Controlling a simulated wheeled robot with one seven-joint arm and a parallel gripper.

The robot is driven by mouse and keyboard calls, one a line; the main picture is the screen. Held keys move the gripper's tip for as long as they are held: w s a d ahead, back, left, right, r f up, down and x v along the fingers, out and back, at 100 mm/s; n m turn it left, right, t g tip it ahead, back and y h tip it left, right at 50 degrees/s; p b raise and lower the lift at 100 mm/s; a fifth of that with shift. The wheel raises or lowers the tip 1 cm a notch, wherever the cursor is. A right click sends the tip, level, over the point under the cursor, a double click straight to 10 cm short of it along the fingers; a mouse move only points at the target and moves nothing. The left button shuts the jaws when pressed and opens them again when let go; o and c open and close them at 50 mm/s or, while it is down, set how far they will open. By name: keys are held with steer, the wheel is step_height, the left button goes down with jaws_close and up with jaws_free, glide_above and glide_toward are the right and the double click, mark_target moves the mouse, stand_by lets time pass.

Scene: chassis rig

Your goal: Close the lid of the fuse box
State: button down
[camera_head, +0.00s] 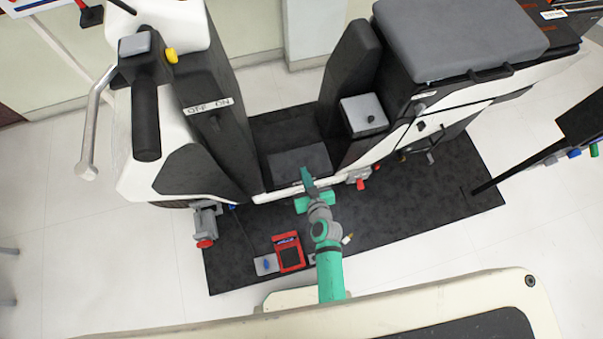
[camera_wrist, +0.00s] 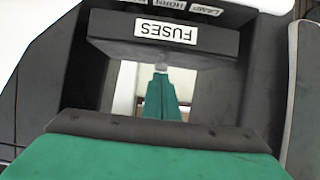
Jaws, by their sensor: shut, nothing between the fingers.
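A dark panel with a white "FUSES" label (camera_wrist: 165,31) fills the upper middle of the wrist view, with its lettering upside down. I take it to be part of the fuse box; how far its lid stands open cannot be told. Smaller labels, "HORN" and "LAMP", show just beyond it. My gripper (camera_wrist: 161,76) is shut and empty, its tips close to the panel's lower edge; contact is unclear. In the head view, my gripper (camera_head: 305,171) is at the low middle part of the vehicle, and the fuse box cannot be made out there.
The vehicle's grey seat (camera_head: 460,35) is at the upper right and its steering column with a black grip (camera_head: 146,120) at the left. A red-framed device (camera_head: 289,252) lies on the black mat (camera_head: 420,215) beside my arm. The mat's right part is mostly clear.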

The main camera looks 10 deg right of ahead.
steer(key=shift+s+d+f+g, duration=0.15)
steer(key=shift+s+f, duration=0.2)
steer(key=shift+f, duration=0.3)
steer(key=shift+s+d+f+g, duration=0.15)
steer(key=shift+s+f, duration=0.15)
steer(key=shift+f, duration=0.3)
step_height(320, 180, up, 6)
steer(key=s+f, duration=0.4)
steer(key=s, duration=0.4)
steer(key=shift+s+d, duration=0.15)
steer(key=shift+d, duration=0.15)
steer(key=s+a+r+t, duration=0.1)
steer(key=s+a+r, duration=0.2)
steer(key=s+r, duration=0.3)
steer(key=s+a+r+t+h, duration=0.1)
steer(key=s+a+r, duration=0.2)
steer(key=s+r, duration=0.3)
steer(key=s+a+r+m, duration=0.1)
steer(key=s+r, duration=0.4)
steer(key=r, duration=0.9)
steer(key=shift+s+a+t, duration=0.4)
steer(key=shift+a, duration=0.5)
